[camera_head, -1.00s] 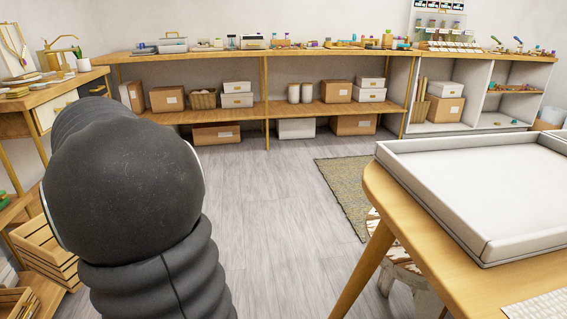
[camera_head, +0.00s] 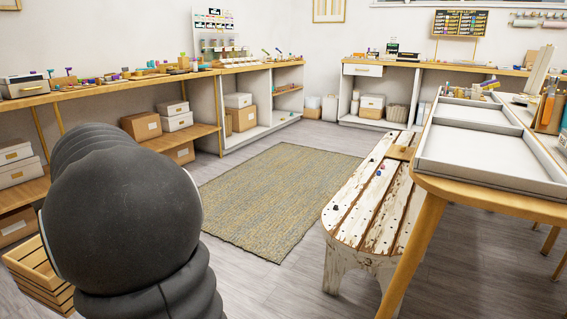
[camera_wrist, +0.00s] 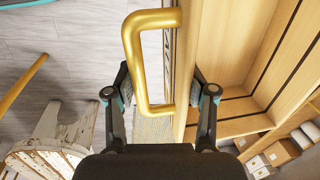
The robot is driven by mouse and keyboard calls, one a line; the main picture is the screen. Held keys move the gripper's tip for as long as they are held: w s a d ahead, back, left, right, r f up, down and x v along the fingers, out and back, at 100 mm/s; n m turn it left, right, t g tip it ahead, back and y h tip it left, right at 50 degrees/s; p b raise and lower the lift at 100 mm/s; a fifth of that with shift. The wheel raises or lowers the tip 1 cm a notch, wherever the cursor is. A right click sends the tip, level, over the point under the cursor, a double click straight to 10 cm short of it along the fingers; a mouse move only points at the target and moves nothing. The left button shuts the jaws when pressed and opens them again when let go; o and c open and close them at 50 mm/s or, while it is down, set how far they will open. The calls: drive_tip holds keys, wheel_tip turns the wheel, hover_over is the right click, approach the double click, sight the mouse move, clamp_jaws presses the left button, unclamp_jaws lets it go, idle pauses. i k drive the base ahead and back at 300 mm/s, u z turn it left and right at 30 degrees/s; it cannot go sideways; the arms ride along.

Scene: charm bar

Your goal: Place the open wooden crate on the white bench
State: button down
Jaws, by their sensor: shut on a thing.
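The open wooden crate (camera_head: 38,272) shows at the lower left in the head view, partly hidden behind my arm. In the wrist view its inside and slats (camera_wrist: 240,70) fill the right. My gripper (camera_wrist: 160,85) is shut on its near wall, beside a gold handle (camera_wrist: 133,50). The white bench (camera_head: 372,215), with worn, peeling paint, stands right of centre in the head view, apart from the crate. Small dark, red and blue bits and a wooden piece (camera_head: 402,152) lie on its top. A part of the bench also shows in the wrist view (camera_wrist: 50,150).
A wooden table (camera_head: 480,195) with a white tray (camera_head: 480,150) stands right of the bench and overlaps it in view. A woven rug (camera_head: 270,195) lies left of the bench. Shelves with boxes line the back and left.

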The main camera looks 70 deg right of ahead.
sight(377, 211)
drive_tip(key=z, duration=0.75)
drive_tip(key=i, duration=0.85)
drive_tip(key=z, duration=1.95)
drive_tip(key=i, duration=0.95)
drive_tip(key=z, duration=0.7)
